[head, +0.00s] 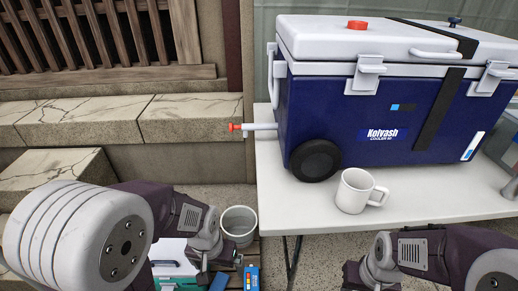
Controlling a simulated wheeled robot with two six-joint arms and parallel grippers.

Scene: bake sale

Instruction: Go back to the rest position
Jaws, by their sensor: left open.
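My left arm comes in from the left, and my left gripper (212,270) points down at its end. It is open, above the low ground area left of the white table (440,208). I see nothing held in it, though its fingertips are small and hard to make out. My right arm shows at the lower right, in front of the table's front edge. Its wrist reaches the bottom edge of the picture and its gripper fingers are out of sight.
A blue and white cooler (375,115) stands on the table, with a white mug (355,190) in front. A red-tipped spout (248,127) sticks out left of the cooler. A bucket (239,222) and a teal-and-white box (172,262) are near my left gripper. Stone steps (190,118) lie behind.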

